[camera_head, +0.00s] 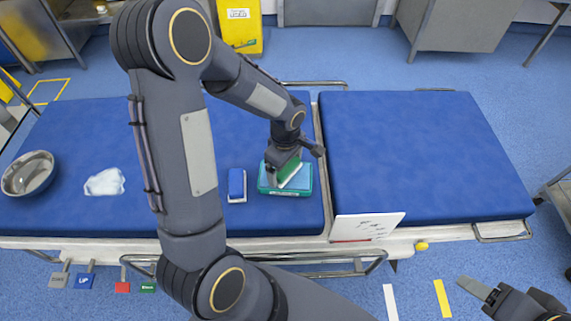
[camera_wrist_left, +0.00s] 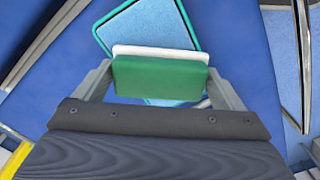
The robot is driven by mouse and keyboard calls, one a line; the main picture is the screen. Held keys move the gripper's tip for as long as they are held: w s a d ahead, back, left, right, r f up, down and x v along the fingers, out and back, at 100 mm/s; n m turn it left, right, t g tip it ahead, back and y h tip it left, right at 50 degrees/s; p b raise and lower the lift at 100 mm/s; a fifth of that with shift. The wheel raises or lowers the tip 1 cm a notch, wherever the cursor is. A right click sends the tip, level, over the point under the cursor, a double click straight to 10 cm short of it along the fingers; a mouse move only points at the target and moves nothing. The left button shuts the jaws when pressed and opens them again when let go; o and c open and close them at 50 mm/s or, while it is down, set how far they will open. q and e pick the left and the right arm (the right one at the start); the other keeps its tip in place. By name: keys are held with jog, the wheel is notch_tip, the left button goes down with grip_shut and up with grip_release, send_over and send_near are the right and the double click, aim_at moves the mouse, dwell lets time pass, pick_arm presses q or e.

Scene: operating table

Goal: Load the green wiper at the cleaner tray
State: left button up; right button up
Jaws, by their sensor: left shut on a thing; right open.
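The green wiper (camera_head: 289,172) has a green body and a white edge. My left gripper (camera_head: 284,170) is shut on it, and in the left wrist view the wiper (camera_wrist_left: 160,78) sits between the two fingers (camera_wrist_left: 160,85). The teal-rimmed cleaner tray (camera_head: 303,185) lies on the blue table, directly under the wiper; its light blue inside (camera_wrist_left: 150,25) shows in the left wrist view. I cannot tell whether the wiper touches the tray. My right gripper (camera_head: 488,295) is open and empty at the lower right, off the table.
A blue wiper (camera_head: 237,185) lies just left of the tray. A metal bowl (camera_head: 28,173) and a crumpled white cloth (camera_head: 104,182) are further left. A white sign (camera_head: 366,226) stands at the table's front edge. The right table section (camera_head: 410,150) is clear.

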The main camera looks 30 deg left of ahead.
pick_arm(q)
jog(key=shift+s+f+b, duration=0.1)
jog(key=shift+f+b, duration=0.5)
jog(key=shift+b, duration=0.05)
dwell(1.9)
jog(key=shift+r, duration=0.1)
jog(key=shift+r+p, duration=2.6)
jog(key=shift+r, duration=0.85)
